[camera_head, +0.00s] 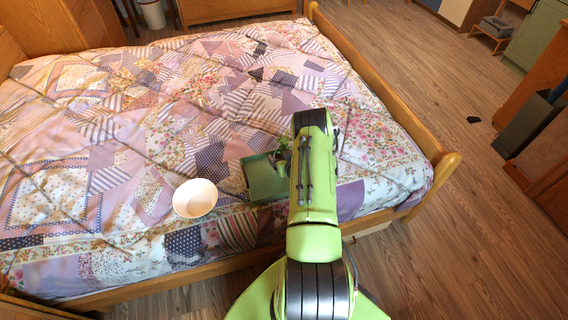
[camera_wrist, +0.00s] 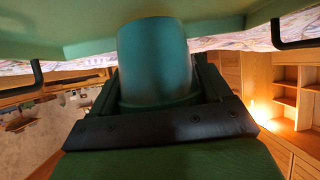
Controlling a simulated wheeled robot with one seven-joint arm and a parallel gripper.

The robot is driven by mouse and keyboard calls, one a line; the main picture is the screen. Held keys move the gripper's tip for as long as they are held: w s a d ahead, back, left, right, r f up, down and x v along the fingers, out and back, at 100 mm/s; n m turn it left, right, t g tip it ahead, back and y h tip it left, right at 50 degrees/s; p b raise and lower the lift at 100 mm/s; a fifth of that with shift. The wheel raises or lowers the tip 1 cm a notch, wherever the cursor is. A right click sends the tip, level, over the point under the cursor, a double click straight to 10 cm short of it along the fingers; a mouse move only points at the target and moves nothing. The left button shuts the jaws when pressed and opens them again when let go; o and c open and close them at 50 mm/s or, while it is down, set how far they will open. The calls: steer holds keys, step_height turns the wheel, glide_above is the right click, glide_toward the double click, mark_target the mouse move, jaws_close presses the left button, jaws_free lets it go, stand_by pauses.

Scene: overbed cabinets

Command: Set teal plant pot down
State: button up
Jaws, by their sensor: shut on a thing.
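The teal plant pot (camera_wrist: 155,62) fills the middle of the wrist view, between the two fingers of my gripper (camera_wrist: 158,85), which is shut on it. A green tray (camera_head: 262,180) lies on the bed beside and partly behind my arm. In the wrist view a green surface with black handles (camera_wrist: 285,35) spans the top, close to the pot's end. I cannot tell whether the pot touches it.
A patchwork quilt covers the bed (camera_head: 110,130). A white bowl (camera_head: 195,198) sits on it, left of the tray. A wooden bed frame (camera_head: 385,85) edges the right side. Open quilt lies left of and beyond the tray.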

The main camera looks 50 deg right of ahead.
step_height(320, 180, down, 2)
